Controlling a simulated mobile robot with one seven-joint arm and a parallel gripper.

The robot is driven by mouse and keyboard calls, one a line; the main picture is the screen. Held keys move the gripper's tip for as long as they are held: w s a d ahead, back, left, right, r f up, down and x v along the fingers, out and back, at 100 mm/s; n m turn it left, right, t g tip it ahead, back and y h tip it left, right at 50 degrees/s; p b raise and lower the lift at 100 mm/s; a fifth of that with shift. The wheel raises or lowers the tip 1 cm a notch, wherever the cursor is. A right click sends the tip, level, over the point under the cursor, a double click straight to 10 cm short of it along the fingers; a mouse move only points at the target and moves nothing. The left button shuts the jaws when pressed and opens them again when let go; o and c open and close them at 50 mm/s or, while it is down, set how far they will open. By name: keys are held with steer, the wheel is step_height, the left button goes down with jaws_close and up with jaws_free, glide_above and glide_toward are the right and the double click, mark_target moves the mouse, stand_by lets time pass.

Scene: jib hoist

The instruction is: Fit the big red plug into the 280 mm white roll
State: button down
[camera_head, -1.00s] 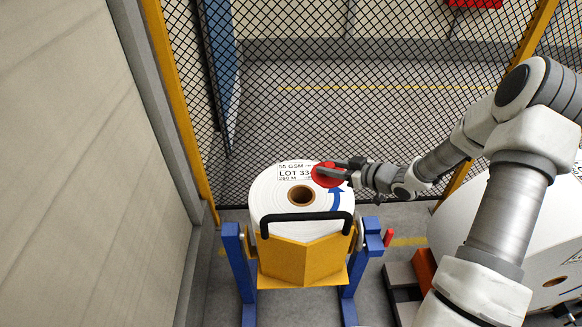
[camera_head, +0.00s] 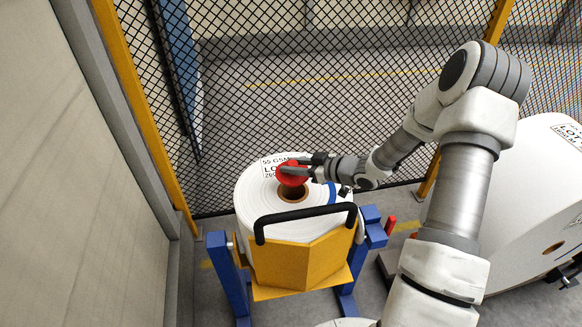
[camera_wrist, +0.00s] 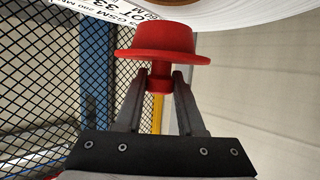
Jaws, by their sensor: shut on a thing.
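The big red plug (camera_head: 293,176) is held by my gripper (camera_head: 297,168) above the upper face of the white roll (camera_head: 250,207). The roll stands on end in a yellow cradle, with its brown core hole (camera_head: 293,193) facing up. In the head view the plug overlaps the far edge of the hole. In the wrist view my gripper (camera_wrist: 160,82) is shut on the stem of the plug (camera_wrist: 162,42), and its broad flange and body point away from the fingers toward the roll (camera_wrist: 225,10). A gap shows between plug and hole rim.
The yellow cradle (camera_head: 300,264) with a black handle (camera_head: 305,220) sits between blue stands (camera_head: 228,275). A black mesh fence (camera_head: 330,110) is behind, a wall (camera_head: 80,200) at left. A larger white roll (camera_head: 540,200) lies at right.

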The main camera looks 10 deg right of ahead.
mark_target(294, 180)
steer(key=shift+f+b, duration=1.4)
steer(key=shift+f, duration=0.25)
steer(key=shift+w+n+g+y+b, duration=0.3)
steer(key=shift+w+n+y+b, duration=0.1)
steer(key=shift+n+b, duration=0.1)
steer(key=shift+a+n+g+y+b, duration=0.1)
steer(key=shift+n+g+y+b, duration=0.4)
steer(key=shift+n+g, duration=0.25)
steer(key=shift+s+d+f+n+g+y+b, duration=0.15)
steer(key=shift+s+n+g+y+b, duration=0.15)
steer(key=shift+n+g, duration=0.3)
steer(key=shift+s+d+f+n+g+y+b, duration=0.15)
steer(key=shift+n+g+y+b, duration=0.15)
steer(key=shift+n+g, duration=0.2)
steer(key=shift+a, duration=0.1)
steer(key=shift+f, duration=0.15)
steer(key=shift+f+b, duration=0.85)
steer(key=shift+b, duration=0.1)
steer(key=shift+f, duration=0.65)
